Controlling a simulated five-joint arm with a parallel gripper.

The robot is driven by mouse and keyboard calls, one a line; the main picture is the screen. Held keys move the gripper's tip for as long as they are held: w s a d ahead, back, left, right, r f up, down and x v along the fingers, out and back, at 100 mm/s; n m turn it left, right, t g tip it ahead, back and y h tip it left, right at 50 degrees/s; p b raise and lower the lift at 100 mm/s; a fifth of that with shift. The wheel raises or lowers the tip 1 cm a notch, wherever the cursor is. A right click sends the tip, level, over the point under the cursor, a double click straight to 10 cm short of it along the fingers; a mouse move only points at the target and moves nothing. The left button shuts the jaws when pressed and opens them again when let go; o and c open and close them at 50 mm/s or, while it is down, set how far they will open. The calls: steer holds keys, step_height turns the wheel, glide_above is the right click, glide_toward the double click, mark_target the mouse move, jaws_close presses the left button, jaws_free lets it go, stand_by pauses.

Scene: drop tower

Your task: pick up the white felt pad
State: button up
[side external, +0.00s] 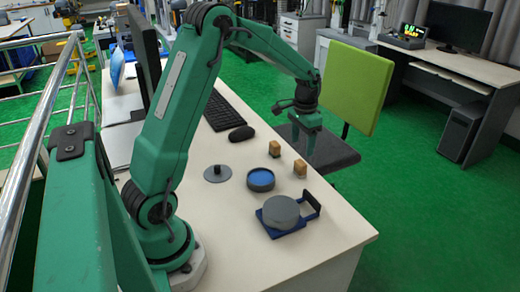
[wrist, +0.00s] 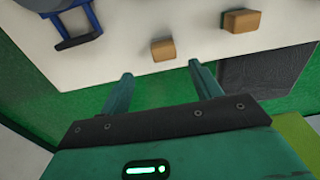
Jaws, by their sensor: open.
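I cannot make out a white felt pad in either view. My gripper (side external: 305,138) hangs past the table's far right edge in the side view, above the dark chair seat. In the wrist view my gripper (wrist: 159,72) has its two green fingers spread apart with nothing between them. The near small wooden block (wrist: 163,50) lies on the table just beyond the fingers, apart from them. A second wooden block (wrist: 241,20) lies to its right. Both blocks also stand on the table in the side view.
A grey round block (side external: 281,211) sits on a blue tray with a dark upright frame (side external: 311,199). A blue-filled round dish (side external: 260,180) and a grey knobbed disc (side external: 217,173) lie nearby. A mouse (side external: 241,133) and keyboard (side external: 224,106) are behind. The green-backed chair (side external: 355,86) stands close to my gripper.

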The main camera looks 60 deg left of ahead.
mark_target(301, 163)
steer(key=shift+w+a+f, duration=0.2)
steer(key=shift+a+f, duration=0.05)
steer(key=shift+f, duration=0.2)
steer(key=shift+w+a+f, duration=0.15)
steer(key=shift+a+f, duration=0.1)
steer(key=shift+f, duration=0.2)
steer(key=shift+f, duration=0.1)
steer(key=shift+f, duration=1.25)
steer(key=shift+f, duration=0.1)
steer(key=shift+d+f, duration=0.2)
steer(key=shift+f, duration=2.3)
steer(key=shift+c, duration=0.2)
steer(key=c, duration=1)
